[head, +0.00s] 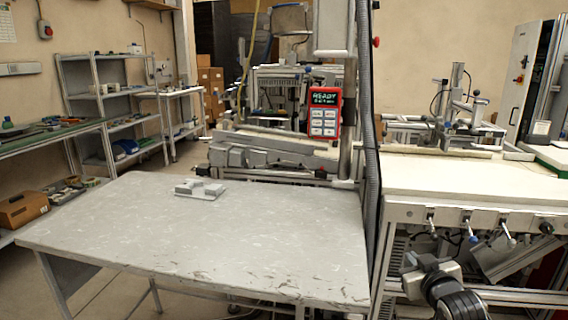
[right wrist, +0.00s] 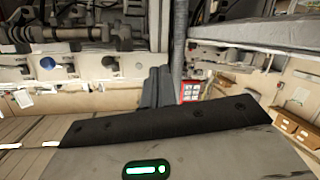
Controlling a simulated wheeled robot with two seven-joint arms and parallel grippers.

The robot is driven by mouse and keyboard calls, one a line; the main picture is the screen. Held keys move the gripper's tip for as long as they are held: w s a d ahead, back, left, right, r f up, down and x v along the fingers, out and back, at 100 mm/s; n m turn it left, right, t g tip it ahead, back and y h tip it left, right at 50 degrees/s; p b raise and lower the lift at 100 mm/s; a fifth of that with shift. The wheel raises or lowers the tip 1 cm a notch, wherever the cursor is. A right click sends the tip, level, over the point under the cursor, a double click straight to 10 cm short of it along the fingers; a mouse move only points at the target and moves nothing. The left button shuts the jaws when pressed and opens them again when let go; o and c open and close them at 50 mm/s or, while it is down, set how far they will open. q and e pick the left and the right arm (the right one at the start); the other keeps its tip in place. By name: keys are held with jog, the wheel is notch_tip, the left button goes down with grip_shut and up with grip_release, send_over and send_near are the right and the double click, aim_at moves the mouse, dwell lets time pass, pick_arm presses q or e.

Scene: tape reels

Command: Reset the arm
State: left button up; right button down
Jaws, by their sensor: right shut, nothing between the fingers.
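My right gripper (head: 412,270) hangs low at the bottom right of the head view, in front of the white workbench and below its top. Its dark fingers (right wrist: 158,85) show in the right wrist view, close together and shut with nothing between them. A green light glows on the gripper body in that view. My left gripper is not in view. No tape reel can be made out clearly in either view.
A grey table (head: 200,240) fills the front left, bare but for a small grey block-like fixture (head: 200,189). The white workbench (head: 460,178) with knobs along its front stands at right. A red-framed panel (head: 323,115) hangs on a post between them. Shelves (head: 110,100) stand at left.

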jog(key=s+a+f+g+y, duration=0.1)
jog(key=s+a+f, duration=0.45)
jog(key=s, duration=0.25)
jog(key=s+a+f+g+y, duration=0.2)
jog(key=s+a+f, duration=0.3)
jog(key=s+f, duration=0.3)
jog(key=s+a, duration=0.2)
jog(key=s, duration=0.6)
jog(key=s+a+g+y, duration=0.1)
jog(key=s+a, duration=0.2)
jog(key=s, duration=0.5)
jog(key=shift+s+a+f+g, duration=0.15)
jog(key=shift+s+a+g, duration=0.05)
jog(key=shift+s+g, duration=0.15)
